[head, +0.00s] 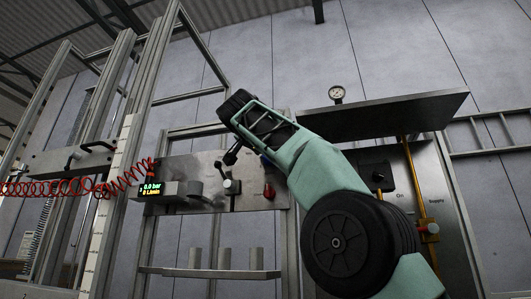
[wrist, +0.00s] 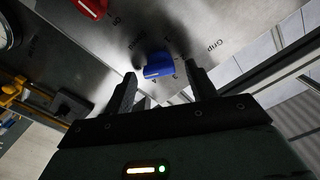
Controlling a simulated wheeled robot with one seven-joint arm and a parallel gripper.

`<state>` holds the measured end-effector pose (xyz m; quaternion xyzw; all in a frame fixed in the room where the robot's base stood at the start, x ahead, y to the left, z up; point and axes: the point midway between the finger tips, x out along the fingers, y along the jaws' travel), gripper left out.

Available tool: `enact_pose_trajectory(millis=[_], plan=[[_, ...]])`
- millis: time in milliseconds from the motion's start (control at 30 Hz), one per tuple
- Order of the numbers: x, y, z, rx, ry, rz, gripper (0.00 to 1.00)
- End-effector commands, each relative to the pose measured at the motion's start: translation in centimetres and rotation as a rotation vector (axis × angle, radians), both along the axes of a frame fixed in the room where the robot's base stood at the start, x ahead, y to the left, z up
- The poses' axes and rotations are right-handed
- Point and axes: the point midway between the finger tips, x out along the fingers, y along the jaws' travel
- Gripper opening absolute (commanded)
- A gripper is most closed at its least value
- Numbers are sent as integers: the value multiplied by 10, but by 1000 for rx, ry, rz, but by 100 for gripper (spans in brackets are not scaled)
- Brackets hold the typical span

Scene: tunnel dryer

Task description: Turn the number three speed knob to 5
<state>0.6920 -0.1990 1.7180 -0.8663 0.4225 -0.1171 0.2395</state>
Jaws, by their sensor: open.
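In the wrist view my gripper (wrist: 160,74) is open, with a blue knob (wrist: 157,66) showing between and just beyond its fingertips. The fingers stand to either side of the knob; I cannot tell whether either touches it. In the head view a bit of blue (head: 265,160) shows on the panel, mostly hidden behind my arm, and my fingertips cannot be made out. I see no readable number three, so I cannot tell which knob is the number three speed knob.
A red knob (wrist: 92,6) sits at the wrist view's top edge. A dark shelf (head: 390,115) and gauge (head: 337,94) are at right.

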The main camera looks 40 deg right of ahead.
Motion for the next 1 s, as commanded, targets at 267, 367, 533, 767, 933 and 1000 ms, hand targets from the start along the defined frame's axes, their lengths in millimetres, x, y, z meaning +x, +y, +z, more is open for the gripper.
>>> enact_pose_trajectory(millis=[267,367,533,767,933,1000], plan=[[-17,24,-2,0,-1,5,57],[-30,42,-3,0,-1,8,57],[-55,73,-2,0,-1,8,57],[-85,112,-1,-1,-1,5,57],[-100,130,0,-1,0,3,57],[-104,134,0,0,0,2,57]])
